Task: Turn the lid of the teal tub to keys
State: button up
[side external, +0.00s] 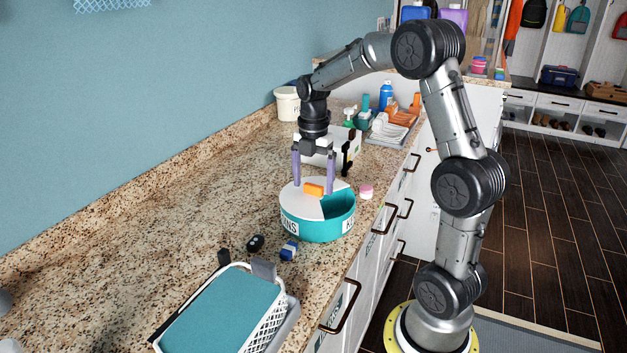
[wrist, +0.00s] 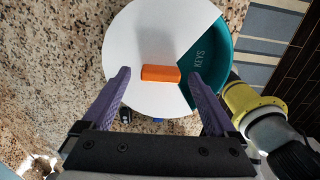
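The teal tub (side external: 318,228) stands on the granite counter, with lettering on its side. Its round white lid (side external: 300,194) has a wedge-shaped opening and an orange handle (side external: 314,189) in the middle. My gripper (side external: 314,190) points down over the lid. Its two purple fingers stand apart, one on each side of the orange handle (wrist: 160,73), with gaps between them and the handle. The gripper is open and holds nothing.
A white basket with a teal top (side external: 225,310) stands at the near end of the counter. A dark key fob (side external: 255,243) and a blue-and-white item (side external: 289,250) lie beside the tub.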

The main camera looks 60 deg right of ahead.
aim_at(314, 185)
notch_tip(314, 185, up, 14)
dwell(0.7)
jog(key=shift+f, duration=0.1)
jog(key=s+a+r+t, duration=0.35)
jog(key=s+a, duration=0.45)
jog(key=a, duration=0.6)
jog(key=s+a+f+m+t, duration=0.1)
jog(key=s+f+m, duration=0.3)
jog(key=m, duration=0.5)
jog(key=s+a+f+m+t, duration=0.1)
jog(key=s+a+f+m, duration=0.3)
jog(key=m, duration=0.5)
notch_tip(314, 185, down, 3)
jog(key=shift+s+r, duration=0.2)
jog(key=shift+s, duration=0.5)
